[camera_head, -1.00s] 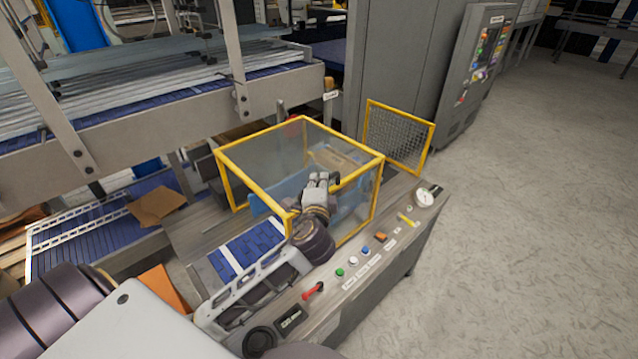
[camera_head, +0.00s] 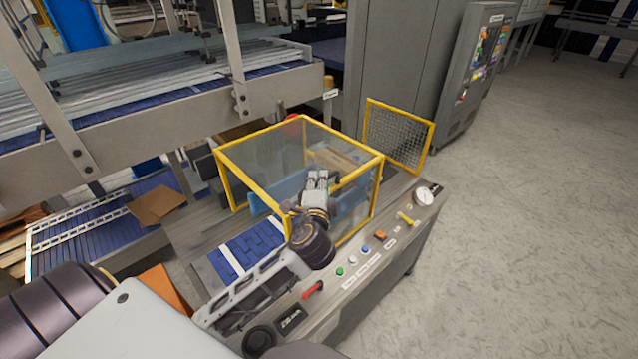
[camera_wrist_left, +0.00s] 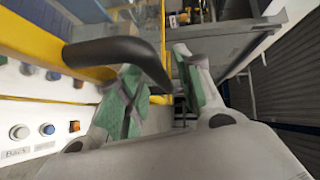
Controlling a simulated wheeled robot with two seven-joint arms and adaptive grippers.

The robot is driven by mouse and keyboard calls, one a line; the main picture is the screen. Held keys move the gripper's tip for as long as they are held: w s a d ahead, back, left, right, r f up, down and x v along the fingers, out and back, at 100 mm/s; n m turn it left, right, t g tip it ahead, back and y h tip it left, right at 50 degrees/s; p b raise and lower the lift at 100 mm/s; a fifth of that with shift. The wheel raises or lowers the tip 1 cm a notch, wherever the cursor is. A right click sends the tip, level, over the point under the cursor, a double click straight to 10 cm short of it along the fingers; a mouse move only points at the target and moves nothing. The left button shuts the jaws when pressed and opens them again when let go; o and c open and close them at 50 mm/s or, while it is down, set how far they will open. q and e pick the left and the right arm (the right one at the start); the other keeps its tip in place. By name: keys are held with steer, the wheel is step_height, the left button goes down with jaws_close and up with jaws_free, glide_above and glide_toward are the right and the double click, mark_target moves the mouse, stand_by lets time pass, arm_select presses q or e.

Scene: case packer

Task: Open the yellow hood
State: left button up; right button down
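The yellow hood (camera_head: 262,137) is a clear box with a yellow frame; it sits shut over the machine bed. My left gripper (camera_head: 320,178) is at the hood's front, by its upper front bar. In the left wrist view, a black bar handle (camera_wrist_left: 120,49) on the yellow frame reaches toward the space between the green-padded fingers of my left gripper (camera_wrist_left: 163,92). The fingers are apart, and the handle's bent end lies close to the left finger; I cannot tell whether they touch. My right gripper is not in view.
A panel with coloured buttons (camera_head: 365,250), a red lever (camera_head: 313,290) and a gauge (camera_head: 424,196) runs along the front right edge. A yellow mesh guard (camera_head: 398,137) stands behind the hood. A blue conveyor (camera_head: 247,248) lies left of the gripper. The floor at right is clear.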

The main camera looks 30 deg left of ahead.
arm_select(q)
steer(key=v, duration=1)
steer(key=shift+s, duration=0.35)
steer(key=shift+d, duration=0.2)
